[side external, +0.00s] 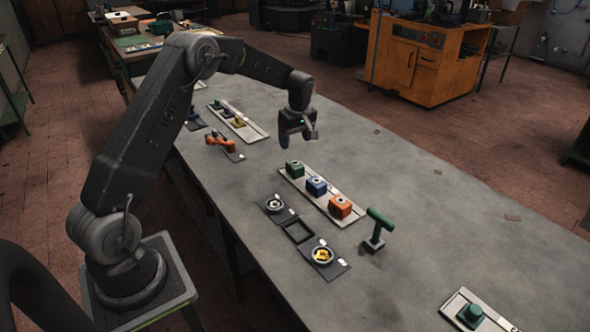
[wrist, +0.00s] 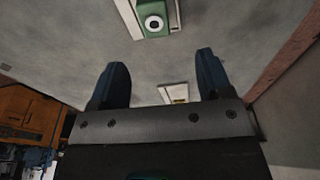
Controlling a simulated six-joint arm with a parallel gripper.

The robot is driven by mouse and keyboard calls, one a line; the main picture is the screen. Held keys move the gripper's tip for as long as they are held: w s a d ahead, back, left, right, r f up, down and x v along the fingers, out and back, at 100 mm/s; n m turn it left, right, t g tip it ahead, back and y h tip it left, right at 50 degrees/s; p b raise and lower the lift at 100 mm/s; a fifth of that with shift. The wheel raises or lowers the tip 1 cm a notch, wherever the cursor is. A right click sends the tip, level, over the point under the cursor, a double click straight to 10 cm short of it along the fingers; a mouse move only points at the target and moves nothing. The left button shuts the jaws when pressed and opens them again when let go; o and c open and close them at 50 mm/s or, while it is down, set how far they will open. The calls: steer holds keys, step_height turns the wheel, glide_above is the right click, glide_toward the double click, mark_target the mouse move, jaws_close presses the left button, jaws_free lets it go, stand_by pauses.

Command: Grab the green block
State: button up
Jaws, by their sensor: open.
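The green block (side external: 294,168) sits at the far end of a pale strip tray (side external: 328,209), in a row with a blue block (side external: 316,186) and an orange block (side external: 340,207). In the wrist view the green block (wrist: 154,18) shows at the top edge, with a white ring and dark centre on its top. My gripper (side external: 297,138) is above the table, just beyond the green block and apart from it. In the wrist view my gripper (wrist: 160,82) has its two fingers spread with nothing between them.
A green T-handled piece (side external: 379,228) stands right of the tray. Dark plates with round fittings (side external: 322,255) lie in front. Another strip tray (side external: 238,120) and an orange piece (side external: 222,142) lie to the left. A green piece on a plate (side external: 472,313) is at front right. The table's right side is mostly clear.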

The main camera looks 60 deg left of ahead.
mark_target(295, 164)
steer(key=f, duration=0.4)
steer(key=a+f, duration=0.1)
steer(key=f, duration=0.1)
steer(key=shift+w+a+f, duration=0.15)
steer(key=shift+w+f, duration=0.05)
steer(key=shift+f, duration=1.1)
steer(key=shift+w+a+f, duration=0.1)
steer(key=shift+w+f, duration=0.1)
steer(key=shift+f, duration=1.05)
steer(key=shift+c, duration=0.3)
steer(key=c, duration=1.1)
